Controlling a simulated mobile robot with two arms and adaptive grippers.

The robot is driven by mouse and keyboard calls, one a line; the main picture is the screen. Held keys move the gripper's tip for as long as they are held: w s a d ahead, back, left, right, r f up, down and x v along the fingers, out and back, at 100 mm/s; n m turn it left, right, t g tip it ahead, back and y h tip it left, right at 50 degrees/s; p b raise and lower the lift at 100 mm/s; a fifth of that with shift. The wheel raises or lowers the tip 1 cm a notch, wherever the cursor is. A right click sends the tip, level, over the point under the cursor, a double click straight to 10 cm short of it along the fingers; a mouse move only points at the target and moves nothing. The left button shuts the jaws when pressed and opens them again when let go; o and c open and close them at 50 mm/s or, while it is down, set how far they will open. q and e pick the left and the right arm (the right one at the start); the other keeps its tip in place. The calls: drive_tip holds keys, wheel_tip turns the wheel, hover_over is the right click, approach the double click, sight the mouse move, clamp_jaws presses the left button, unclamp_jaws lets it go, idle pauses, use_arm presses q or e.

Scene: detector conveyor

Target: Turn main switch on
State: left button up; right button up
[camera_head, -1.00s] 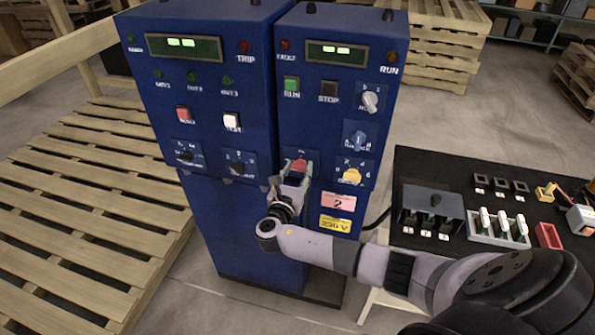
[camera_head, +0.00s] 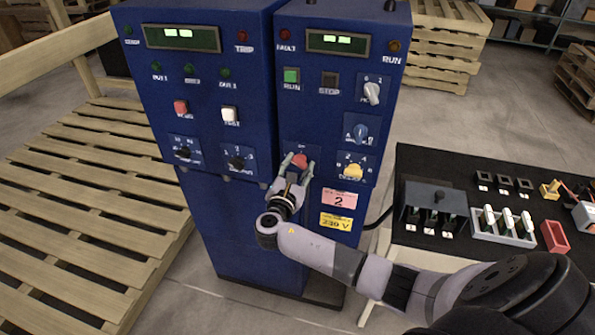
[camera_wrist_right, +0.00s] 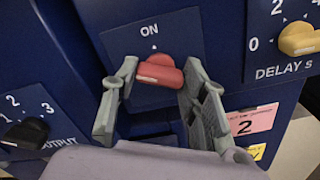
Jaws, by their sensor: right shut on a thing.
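The main switch (camera_head: 299,160) is a red rotary knob low on the right-hand blue cabinet. In the right wrist view the knob (camera_wrist_right: 158,72) sits on a blue plate under the label "ON", with a small white mark above it. Its bar lies nearly crosswise, with a white stripe on its lower left edge. My right gripper (camera_head: 297,168) reaches it from the front and below. In the right wrist view its two fingers (camera_wrist_right: 156,95) stand on either side of the knob, shut on its ends. My left gripper is not in view.
A yellow delay knob (camera_head: 352,171) is close to the right of the switch, and a black output knob (camera_head: 238,162) to its left. A black table (camera_head: 420,171) with switches and small parts stands at the right. Pallets (camera_head: 85,190) lie at the left.

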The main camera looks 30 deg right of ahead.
drive_tip(key=m+b, duration=0.4)
drive_tip(key=m, duration=0.1)
drive_tip(key=m+b, duration=0.3)
drive_tip(key=shift+f, duration=0.35)
drive_tip(key=m+b, duration=0.3)
drive_tip(key=shift+r, duration=0.1)
drive_tip(key=shift+r+m+b, duration=0.1)
drive_tip(key=shift+m+b, duration=0.4)
drive_tip(key=shift+m, duration=0.2)
drive_tip(key=o, duration=1.2)
drive_tip(key=shift+c, duration=0.2)
drive_tip(key=shift+r, duration=0.1)
